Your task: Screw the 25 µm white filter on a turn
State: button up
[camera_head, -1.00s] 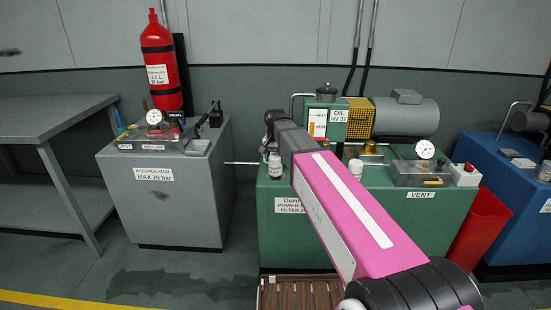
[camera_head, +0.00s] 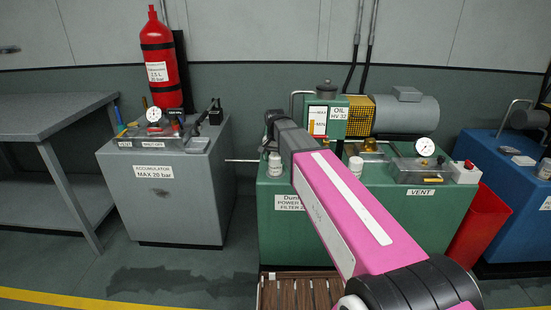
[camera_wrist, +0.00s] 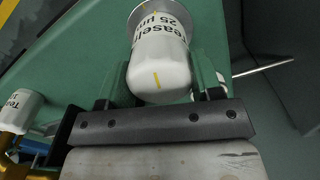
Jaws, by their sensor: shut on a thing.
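The white 25 µm filter (camera_wrist: 163,50) fills the top middle of the wrist view, lettered in black, with a yellow mark on its rounded end. Its far end meets a grey metal collar (camera_wrist: 150,12), which also bears a yellow mark. My gripper (camera_wrist: 160,82) is shut on the filter, one finger on each side. In the head view my pink and grey arm reaches over the green power unit (camera_head: 400,222) and hides the jaws. A white filter (camera_head: 275,166) shows left of my arm there; I cannot tell whether it is the gripped one.
Another white filter (camera_head: 356,166) stands right of my arm, near brass fittings. The gauge (camera_head: 425,147) and VENT box are further right. The grey accumulator cabinet (camera_head: 190,210) stands left, joined by a thin pipe (camera_head: 242,161). A wooden slatted pallet (camera_head: 300,292) lies in front.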

jog(key=shift+m, duration=1)
jog(key=shift+m, duration=1.2)
jog(key=shift+m, duration=1.1)
jog(key=shift+m, duration=1.3)
